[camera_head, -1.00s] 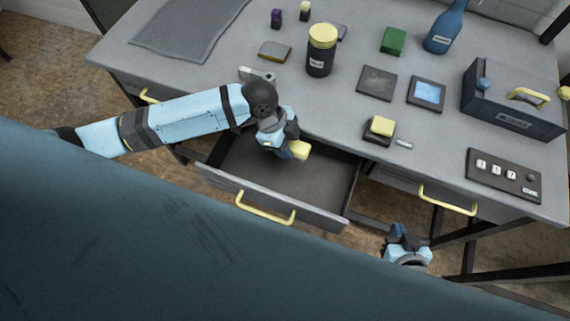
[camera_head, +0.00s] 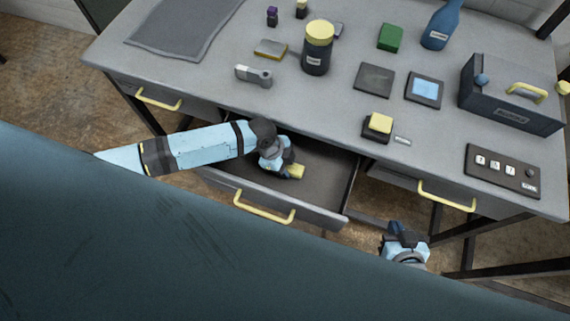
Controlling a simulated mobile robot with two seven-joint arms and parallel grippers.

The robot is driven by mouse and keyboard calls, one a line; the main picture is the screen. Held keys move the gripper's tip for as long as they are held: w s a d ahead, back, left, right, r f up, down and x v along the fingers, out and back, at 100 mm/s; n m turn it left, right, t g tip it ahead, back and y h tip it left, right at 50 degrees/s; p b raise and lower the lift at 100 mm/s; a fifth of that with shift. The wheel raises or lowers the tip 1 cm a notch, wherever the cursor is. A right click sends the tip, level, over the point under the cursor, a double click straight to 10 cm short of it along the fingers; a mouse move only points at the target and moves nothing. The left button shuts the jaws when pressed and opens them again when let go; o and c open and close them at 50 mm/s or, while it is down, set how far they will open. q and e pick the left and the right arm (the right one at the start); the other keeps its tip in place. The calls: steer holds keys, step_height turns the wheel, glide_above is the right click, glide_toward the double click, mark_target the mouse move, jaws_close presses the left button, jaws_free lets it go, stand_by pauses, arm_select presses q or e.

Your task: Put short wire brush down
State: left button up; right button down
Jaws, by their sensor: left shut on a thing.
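My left gripper (camera_head: 286,170) reaches down into the open drawer (camera_head: 325,180) under the table's front edge. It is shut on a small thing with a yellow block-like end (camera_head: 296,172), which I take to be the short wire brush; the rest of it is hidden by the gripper. The yellow end is low inside the drawer, and I cannot tell whether it touches the drawer floor. My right gripper (camera_head: 403,232) is in front of the table, right of the drawer; its fingers are not clear enough to tell open from shut.
The drawer's front has a yellow handle (camera_head: 264,206); its right part is empty. On the table (camera_head: 210,85) stand a yellow-lidded jar (camera_head: 317,58), a grey metal tool (camera_head: 254,76), a yellow-topped block (camera_head: 378,125), a number panel (camera_head: 502,170) and a dark toolbox (camera_head: 510,98).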

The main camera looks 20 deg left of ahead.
arm_select(q)
steer(key=shift+f, duration=0.1)
steer(key=shift+f, duration=0.25)
steer(key=o, duration=0.8)
steer(key=shift+s+f, duration=0.1)
steer(key=shift+s, duration=0.1)
steer(key=shift+o, duration=0.2)
steer(key=shift+f, duration=0.1)
steer(key=shift+s, duration=0.15)
steer(key=shift+r, duration=0.25)
steer(key=v, duration=1.2)
steer(key=shift+w+r, duration=0.3)
